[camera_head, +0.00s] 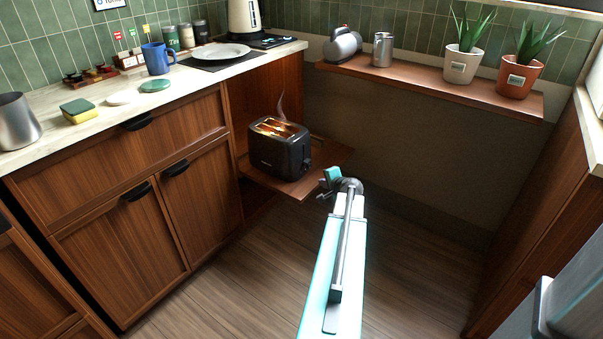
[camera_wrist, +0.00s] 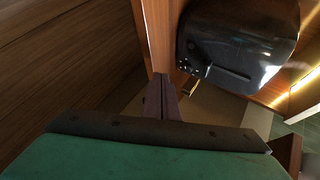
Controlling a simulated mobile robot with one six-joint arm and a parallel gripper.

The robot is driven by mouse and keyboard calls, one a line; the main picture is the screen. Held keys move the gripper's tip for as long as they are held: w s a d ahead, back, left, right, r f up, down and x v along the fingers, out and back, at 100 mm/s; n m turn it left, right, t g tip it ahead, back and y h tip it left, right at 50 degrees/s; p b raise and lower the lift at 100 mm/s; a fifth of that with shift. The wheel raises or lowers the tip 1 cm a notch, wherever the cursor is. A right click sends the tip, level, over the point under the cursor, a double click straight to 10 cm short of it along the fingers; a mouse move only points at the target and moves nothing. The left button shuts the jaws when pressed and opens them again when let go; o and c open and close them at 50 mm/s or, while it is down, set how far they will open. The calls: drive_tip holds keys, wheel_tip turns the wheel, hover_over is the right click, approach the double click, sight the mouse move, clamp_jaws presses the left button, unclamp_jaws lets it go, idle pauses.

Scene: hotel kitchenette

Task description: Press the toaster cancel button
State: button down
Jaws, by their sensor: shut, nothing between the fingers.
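The black toaster (camera_head: 279,150) stands upright on a low wooden shelf, with orange-lit slots on top. A small knob or lever shows on its right end. In the wrist view the toaster (camera_wrist: 235,42) fills the upper right, with a few small light marks, perhaps its buttons, near its lower left edge. I cannot tell which is the cancel button. My gripper (camera_head: 322,189) is just right of the toaster in the head view, apart from it. In the wrist view my gripper (camera_wrist: 161,82) is shut and empty, its tips left of the marked end.
The toaster's wooden shelf (camera_head: 328,157) juts out beside the cabinets (camera_head: 140,205). The counter above holds a blue mug (camera_head: 156,58), a plate (camera_head: 221,51) and a sponge (camera_head: 79,111). The floor (camera_head: 235,285) is clear.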

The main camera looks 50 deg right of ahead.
drive_tip(key=shift+w+p, duration=1.15)
drive_tip(key=shift+w, duration=2.3)
drive_tip(key=shift+w, duration=0.75)
idle(0.3)
drive_tip(key=shift+s, duration=0.1)
idle(0.3)
drive_tip(key=shift+s, duration=0.65)
drive_tip(key=shift+s+b, duration=0.15)
drive_tip(key=shift+b, duration=0.15)
drive_tip(key=shift+s+b, duration=1)
drive_tip(key=shift+s, duration=1.4)
drive_tip(key=shift+w, duration=0.15)
